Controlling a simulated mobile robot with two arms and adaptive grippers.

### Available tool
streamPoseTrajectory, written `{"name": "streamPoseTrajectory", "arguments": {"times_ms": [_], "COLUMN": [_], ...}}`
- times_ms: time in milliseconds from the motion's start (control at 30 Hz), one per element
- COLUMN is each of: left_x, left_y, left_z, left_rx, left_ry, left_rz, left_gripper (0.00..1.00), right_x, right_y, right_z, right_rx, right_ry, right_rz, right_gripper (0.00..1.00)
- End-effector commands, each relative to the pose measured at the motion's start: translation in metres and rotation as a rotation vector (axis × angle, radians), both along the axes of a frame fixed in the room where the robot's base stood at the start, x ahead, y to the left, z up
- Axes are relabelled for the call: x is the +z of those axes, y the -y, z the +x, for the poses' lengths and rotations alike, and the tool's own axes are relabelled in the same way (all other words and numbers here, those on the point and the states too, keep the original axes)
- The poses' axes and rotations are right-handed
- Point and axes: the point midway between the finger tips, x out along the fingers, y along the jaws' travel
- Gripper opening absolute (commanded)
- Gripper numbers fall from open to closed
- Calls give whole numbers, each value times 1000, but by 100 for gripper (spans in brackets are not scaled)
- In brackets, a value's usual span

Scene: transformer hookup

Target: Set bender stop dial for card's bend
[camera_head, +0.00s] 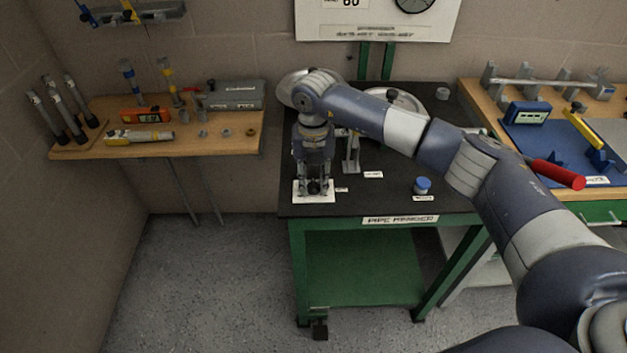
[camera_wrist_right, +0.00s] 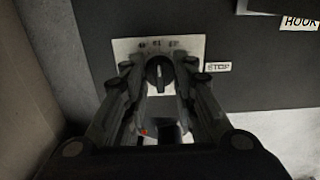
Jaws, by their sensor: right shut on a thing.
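The stop dial (camera_wrist_right: 158,72) is a round black knob with a light pointer mark, on a white plate (camera_wrist_right: 196,46) with printed numbers that are too blurred to read surely. Its pointer faces roughly up toward the middle number in the right wrist view. My right gripper (camera_head: 314,188) points down over the dial at the front left of the bender table; in the right wrist view its fingers (camera_wrist_right: 159,85) are closed on the dial's two sides. The card (camera_head: 378,17) on the wall shows "60" at its top, partly cut off. My left gripper is not in view.
The black-topped pipe bender table (camera_head: 385,205) also carries a blue-topped button (camera_head: 423,184) to the right. A wooden shelf (camera_head: 190,148) with tools is at left. A bench (camera_head: 560,110) with a blue mat and a red handle (camera_head: 557,173) are at right.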

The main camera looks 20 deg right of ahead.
Motion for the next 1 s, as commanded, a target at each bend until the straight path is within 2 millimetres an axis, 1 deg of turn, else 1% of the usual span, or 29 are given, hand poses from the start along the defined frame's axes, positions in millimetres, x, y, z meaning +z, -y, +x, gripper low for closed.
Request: {"name": "streamPoseTrajectory", "arguments": {"times_ms": [700, 1000], "left_x": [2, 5], "left_y": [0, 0], "left_z": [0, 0], "left_rx": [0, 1], "left_ry": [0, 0], "left_rz": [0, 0], "left_gripper": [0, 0], "right_x": [1, 2], "right_y": [0, 0], "right_z": [1, 1], "right_rx": [-678, -907], "right_ry": [3, 4], "right_rz": [1, 1], "right_gripper": [2, 2]}}
